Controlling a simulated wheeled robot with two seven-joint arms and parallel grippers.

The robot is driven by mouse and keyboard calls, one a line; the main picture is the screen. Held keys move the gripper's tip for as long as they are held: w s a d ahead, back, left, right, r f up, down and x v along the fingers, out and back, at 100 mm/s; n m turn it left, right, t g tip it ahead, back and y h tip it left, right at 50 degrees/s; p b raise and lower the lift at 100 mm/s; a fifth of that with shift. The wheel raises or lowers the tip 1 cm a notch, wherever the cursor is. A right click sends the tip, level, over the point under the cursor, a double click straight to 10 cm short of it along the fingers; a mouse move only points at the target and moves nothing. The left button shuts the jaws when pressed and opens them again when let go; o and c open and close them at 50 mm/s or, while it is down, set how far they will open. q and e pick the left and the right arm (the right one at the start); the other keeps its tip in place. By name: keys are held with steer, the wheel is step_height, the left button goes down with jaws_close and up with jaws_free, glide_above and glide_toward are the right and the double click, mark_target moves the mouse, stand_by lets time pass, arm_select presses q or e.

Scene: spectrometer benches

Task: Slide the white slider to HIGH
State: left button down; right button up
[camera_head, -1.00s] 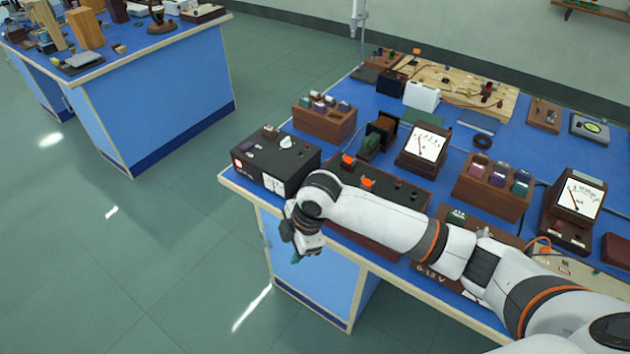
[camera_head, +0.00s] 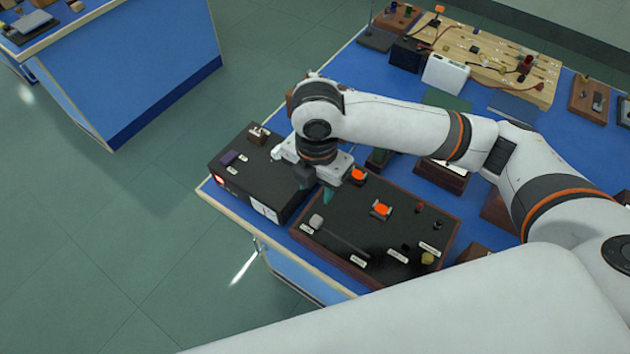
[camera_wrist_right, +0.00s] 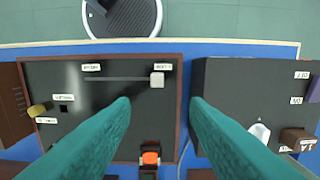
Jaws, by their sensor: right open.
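The white slider (camera_head: 316,221) is a small pale knob at the left end of a straight slot in a black-topped, wood-edged panel (camera_head: 342,220). In the right wrist view, turned the other way up, the knob (camera_wrist_right: 157,79) sits at the right end of the slot (camera_wrist_right: 115,79). Small labels stand by both slot ends, too small to read. My right gripper (camera_head: 317,188) is open and empty above the panel's left rear, behind the knob. Its green fingers (camera_wrist_right: 158,102) point toward the knob without visible contact. My left gripper is not in view.
A white box (camera_head: 446,73) stands farther back. The bench's front edge lies close before the panel.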

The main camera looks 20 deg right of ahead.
glide_above(317, 219)
steer(key=f, duration=0.4)
steer(key=shift+s+a+f, duration=0.15)
steer(key=shift+s+f, duration=0.2)
steer(key=shift+f, duration=0.05)
steer(key=f, duration=0.3)
steer(key=shift+w+f, duration=0.3)
step_height(317, 219, down, 3)
steer(key=shift+r+p, duration=0.15)
steer(key=shift+p, duration=0.15)
steer(key=shift+f, duration=0.2)
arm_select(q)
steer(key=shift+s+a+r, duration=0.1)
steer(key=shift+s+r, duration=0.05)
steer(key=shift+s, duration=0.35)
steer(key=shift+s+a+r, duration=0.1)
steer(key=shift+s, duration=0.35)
arm_select(e)
jaws_close()
